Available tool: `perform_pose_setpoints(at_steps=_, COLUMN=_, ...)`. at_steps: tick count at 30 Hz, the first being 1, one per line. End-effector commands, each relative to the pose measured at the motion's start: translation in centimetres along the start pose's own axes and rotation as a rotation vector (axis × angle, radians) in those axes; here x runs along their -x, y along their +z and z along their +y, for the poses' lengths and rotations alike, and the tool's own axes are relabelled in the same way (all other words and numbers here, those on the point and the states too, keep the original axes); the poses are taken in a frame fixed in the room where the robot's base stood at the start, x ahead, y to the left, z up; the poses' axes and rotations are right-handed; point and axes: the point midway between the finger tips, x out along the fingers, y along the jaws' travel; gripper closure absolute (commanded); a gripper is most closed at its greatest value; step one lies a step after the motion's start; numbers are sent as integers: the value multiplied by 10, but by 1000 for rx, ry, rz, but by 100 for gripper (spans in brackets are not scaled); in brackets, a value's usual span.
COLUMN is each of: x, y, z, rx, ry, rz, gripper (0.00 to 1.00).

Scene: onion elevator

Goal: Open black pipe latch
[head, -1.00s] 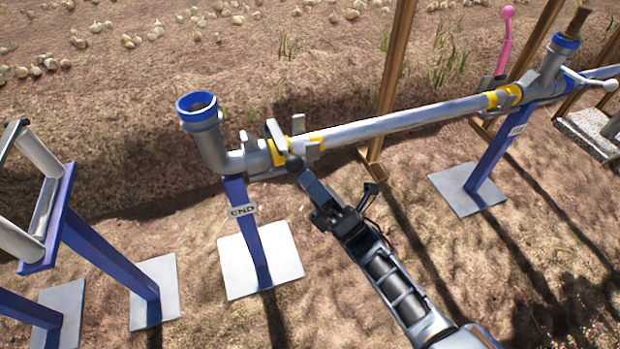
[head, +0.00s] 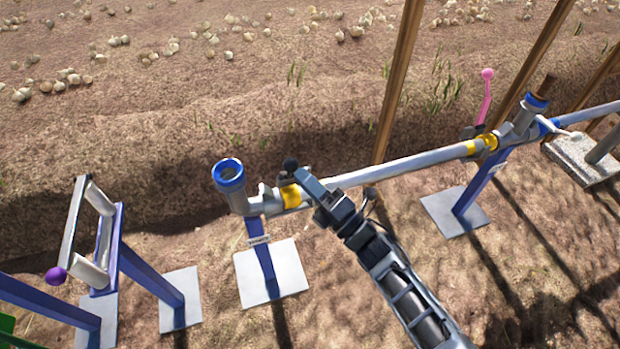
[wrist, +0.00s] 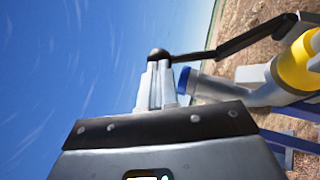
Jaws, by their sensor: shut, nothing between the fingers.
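The black latch shows in the head view as a dark ball knob (head: 290,164) just above the left pipe joint; the gripper partly hides it. In the wrist view its black lever (wrist: 240,42) reaches left from the yellow collar (wrist: 308,65) and ends in the ball at the fingertips. My gripper (head: 304,180) is shut and empty in the head view. Its pale fingers also show in the wrist view (wrist: 156,88), with their tips at or just beside the knob. I cannot tell whether they touch it.
The grey pipe (head: 400,165) runs right from the yellow collar to a second joint with a pink lever (head: 486,98). A blue-rimmed upright spout (head: 229,175) is left of the latch. A blue stand with a purple knob (head: 56,275) is at far left. Wooden posts (head: 398,80) stand behind the pipe.

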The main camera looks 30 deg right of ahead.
Motion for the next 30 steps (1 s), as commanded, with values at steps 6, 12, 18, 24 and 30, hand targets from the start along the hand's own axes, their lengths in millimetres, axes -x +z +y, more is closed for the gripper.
perform_pose_setpoints(at_steps=6, x=-28, y=14, z=19, rx=-67, ry=-128, rz=1, gripper=100)
perform_pose_setpoints(at_steps=12, x=-49, y=25, z=23, rx=-130, ry=-249, rz=0, gripper=100)
perform_pose_setpoints(at_steps=18, x=-70, y=37, z=22, rx=-190, ry=-365, rz=0, gripper=100)
perform_pose_setpoints(at_steps=24, x=-85, y=46, z=16, rx=-241, ry=-461, rz=-1, gripper=100)
perform_pose_setpoints(at_steps=30, x=-99, y=53, z=8, rx=-275, ry=-524, rz=-1, gripper=100)
